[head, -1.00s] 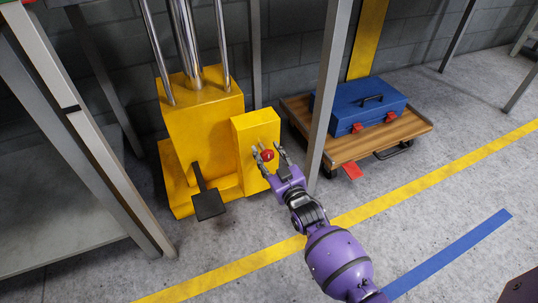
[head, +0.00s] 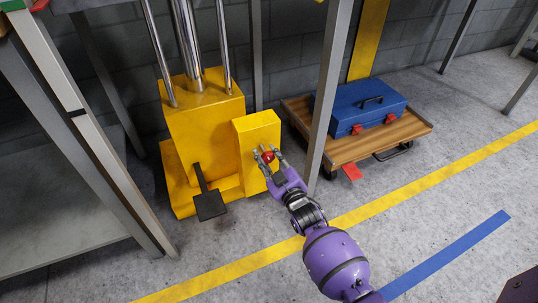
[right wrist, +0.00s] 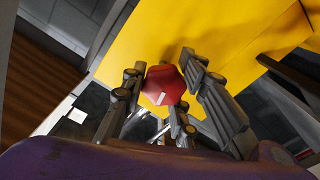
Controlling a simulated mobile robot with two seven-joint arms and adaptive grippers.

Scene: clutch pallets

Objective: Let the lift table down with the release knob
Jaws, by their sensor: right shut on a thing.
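The red release knob (head: 267,157) sits on the face of a small yellow box (head: 258,128) beside the yellow lift column (head: 205,135). My right gripper (head: 267,153) is at the knob, with a finger on each side of it. In the right wrist view the red knob (right wrist: 165,85) shows between the fingers of the right gripper (right wrist: 163,88), which is shut on it. A black foot pedal (head: 209,204) sticks out at the front of the lift's base. The lift's table top is mostly outside the head view. My left gripper is not in view.
A grey post (head: 329,95) stands just right of the yellow box. Behind it, a wooden dolly (head: 350,150) carries a blue toolbox (head: 362,105). A grey table frame (head: 90,140) is at left. The floor in front is clear, with yellow and blue lines.

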